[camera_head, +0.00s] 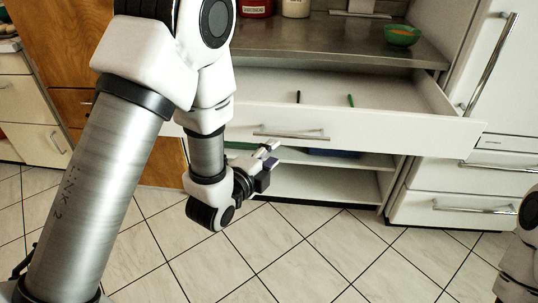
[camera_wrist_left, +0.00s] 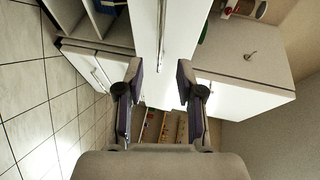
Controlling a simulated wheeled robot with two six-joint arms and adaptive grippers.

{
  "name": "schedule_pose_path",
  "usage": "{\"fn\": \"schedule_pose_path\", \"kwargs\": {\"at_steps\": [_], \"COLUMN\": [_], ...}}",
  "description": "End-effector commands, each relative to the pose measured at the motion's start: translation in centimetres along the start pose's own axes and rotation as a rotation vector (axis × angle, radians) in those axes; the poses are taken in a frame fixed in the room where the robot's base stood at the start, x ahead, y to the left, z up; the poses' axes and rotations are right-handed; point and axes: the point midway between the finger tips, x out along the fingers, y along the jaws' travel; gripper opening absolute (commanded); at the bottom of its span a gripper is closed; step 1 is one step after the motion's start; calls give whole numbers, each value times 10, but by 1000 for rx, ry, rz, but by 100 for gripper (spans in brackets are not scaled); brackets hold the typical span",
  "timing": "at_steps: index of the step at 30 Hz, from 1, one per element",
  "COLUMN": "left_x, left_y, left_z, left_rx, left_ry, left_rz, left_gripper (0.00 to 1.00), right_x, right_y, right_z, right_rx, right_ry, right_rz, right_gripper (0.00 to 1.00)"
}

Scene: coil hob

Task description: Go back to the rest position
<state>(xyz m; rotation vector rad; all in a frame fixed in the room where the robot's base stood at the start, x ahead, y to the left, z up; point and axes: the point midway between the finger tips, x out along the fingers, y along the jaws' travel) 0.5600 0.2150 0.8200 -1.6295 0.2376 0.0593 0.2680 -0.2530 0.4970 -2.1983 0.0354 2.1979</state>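My left gripper (camera_head: 268,165) hangs in front of the open drawer (camera_head: 250,128), just below its front panel and handle. In the left wrist view, my left gripper (camera_wrist_left: 158,80) has its two fingers spread wide with nothing between them. The drawer front also shows past the fingers in that view, with its long bar handle (camera_wrist_left: 161,35). Of my right arm, only a white part shows at the right edge of the head view; its gripper is out of the picture.
The drawer holds a small dark item (camera_head: 298,97) and a small green item (camera_head: 350,100). A green bowl (camera_head: 402,36) stands on the counter (camera_head: 310,40). Open shelves (camera_head: 330,185) lie below the drawer. White cabinets stand at right. Tiled floor in front is clear.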

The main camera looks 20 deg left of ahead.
Motion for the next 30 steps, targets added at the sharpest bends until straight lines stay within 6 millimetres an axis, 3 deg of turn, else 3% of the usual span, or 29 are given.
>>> {"fn": "schedule_pose_path", "kwargs": {"at_steps": [17, 20, 23, 26, 27, 30], "left_x": [-6, -9, -22, -52, -68, -117], "left_y": [7, 43, 113, 198, 230, 298], "left_z": [0, 4, 12, 22, 26, 31], "left_rx": [-1, -15, -47, -166, -252, -508], "left_ry": [-1, -9, -34, -100, -145, -314], "left_rz": [13, 86, 231, 456, 552, 776], "left_gripper": [37, 37, 37, 37, 37, 37], "right_x": [0, 0, 0, 0, 0, 0], "right_y": [0, 0, 0, 0, 0, 0], "right_z": [0, 0, 0, 0, 0, 0], "right_rx": [0, 0, 0, 0, 0, 0], "right_ry": [0, 0, 0, 0, 0, 0], "right_rz": [0, 0, 0, 0, 0, 0], "right_gripper": [40, 40, 40, 40, 40, 40]}}
